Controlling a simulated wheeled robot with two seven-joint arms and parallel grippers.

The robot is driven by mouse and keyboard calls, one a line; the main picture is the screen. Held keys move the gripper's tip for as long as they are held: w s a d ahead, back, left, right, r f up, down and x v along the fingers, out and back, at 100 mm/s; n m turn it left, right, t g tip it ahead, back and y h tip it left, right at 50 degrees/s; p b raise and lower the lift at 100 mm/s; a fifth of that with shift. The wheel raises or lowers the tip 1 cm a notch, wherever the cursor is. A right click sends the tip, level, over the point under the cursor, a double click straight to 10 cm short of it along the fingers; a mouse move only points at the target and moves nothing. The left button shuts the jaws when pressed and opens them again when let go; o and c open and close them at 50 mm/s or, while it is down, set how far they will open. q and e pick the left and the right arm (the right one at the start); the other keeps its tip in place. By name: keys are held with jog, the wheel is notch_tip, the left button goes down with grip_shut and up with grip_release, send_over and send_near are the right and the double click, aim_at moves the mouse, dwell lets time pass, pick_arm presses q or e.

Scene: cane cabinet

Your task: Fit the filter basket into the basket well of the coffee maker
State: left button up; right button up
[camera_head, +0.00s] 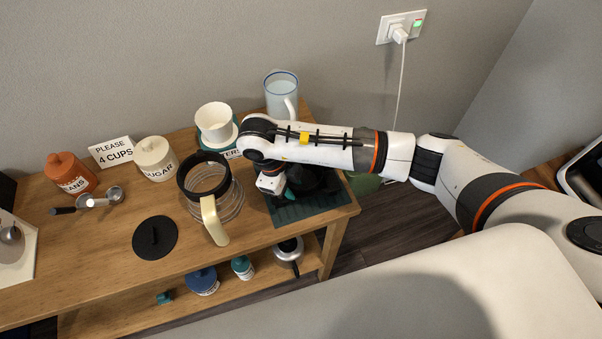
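My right arm comes in from the right and reaches over the dark green mat (290,212) at the table's right end. My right gripper (271,184) points down over the mat; its fingertips do not show clearly, so whether it is open or shut cannot be told. A dark, rounded object (318,184) is partly hidden under my forearm, above the mat. I cannot tell whether it is the filter basket or part of the coffee maker. A glass carafe (232,200) with a black collar and cream handle stands just left of the gripper. My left gripper is not in view.
A black round lid (155,238) lies left of the carafe. A white cup (214,119), blue-rimmed jug (282,88), sugar jar (155,158), beans jar (70,174) and metal scoops (100,199) stand or lie around. A lower shelf (130,315) holds several small items.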

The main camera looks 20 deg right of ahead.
jog(key=shift+d+f, duration=0.1)
jog(key=shift+f, duration=0.2)
grip_shut()
